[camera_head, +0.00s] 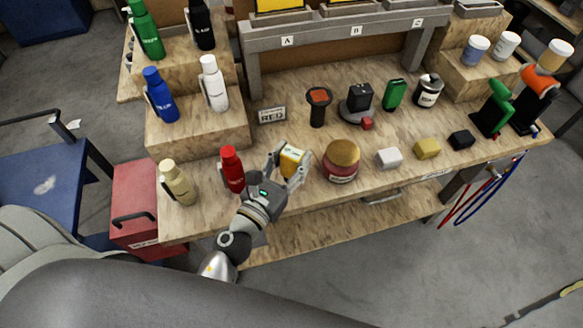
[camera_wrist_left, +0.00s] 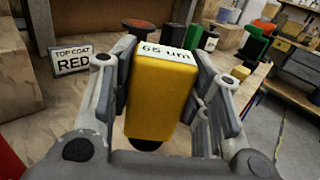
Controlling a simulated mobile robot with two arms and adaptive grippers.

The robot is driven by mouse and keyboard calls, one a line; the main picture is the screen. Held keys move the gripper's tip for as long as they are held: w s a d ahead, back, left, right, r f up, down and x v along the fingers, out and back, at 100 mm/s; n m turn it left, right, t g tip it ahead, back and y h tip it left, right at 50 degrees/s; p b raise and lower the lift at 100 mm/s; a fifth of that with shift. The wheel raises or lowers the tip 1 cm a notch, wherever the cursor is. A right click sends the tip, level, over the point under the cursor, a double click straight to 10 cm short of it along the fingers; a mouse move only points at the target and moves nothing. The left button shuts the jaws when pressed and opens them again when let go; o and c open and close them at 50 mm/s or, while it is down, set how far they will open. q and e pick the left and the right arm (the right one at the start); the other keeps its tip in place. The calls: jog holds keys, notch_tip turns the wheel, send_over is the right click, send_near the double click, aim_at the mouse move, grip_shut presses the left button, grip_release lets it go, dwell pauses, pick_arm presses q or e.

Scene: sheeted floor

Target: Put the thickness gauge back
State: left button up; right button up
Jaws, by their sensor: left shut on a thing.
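The thickness gauge (camera_head: 291,161) is a yellow block with a white display face. My left gripper (camera_head: 289,166) is shut on it, one finger on each side, at the front of the wooden bench. In the left wrist view the gauge (camera_wrist_left: 162,95) stands upright between the finger pads (camera_wrist_left: 163,92), and its top face reads "65 um". A dark round part shows below it. I cannot tell whether it touches the bench. My right gripper is not in view.
A red bottle (camera_head: 232,169) stands close left of the gripper, and a jar with a tan lid (camera_head: 341,160) close right. Behind are a "RED" sign (camera_head: 272,116) and a black stand with a red-orange top (camera_head: 318,108). Small blocks (camera_head: 389,158) line the front right.

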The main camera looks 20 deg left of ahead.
aim_at(288, 172)
pick_arm(q)
jog(key=f+b, duration=0.3)
jog(key=shift+w+f, duration=0.25)
jog(key=shift+f, duration=0.1)
jog(key=shift+r, duration=0.15)
jog(key=o, duration=1.1)
jog(key=shift+s, duration=0.15)
jog(key=s+a+b, duration=0.2)
jog(key=s+b, duration=0.5)
jog(key=s, duration=0.4)
jog(key=shift+s+a, duration=0.2)
jog(key=shift+s, duration=0.1)
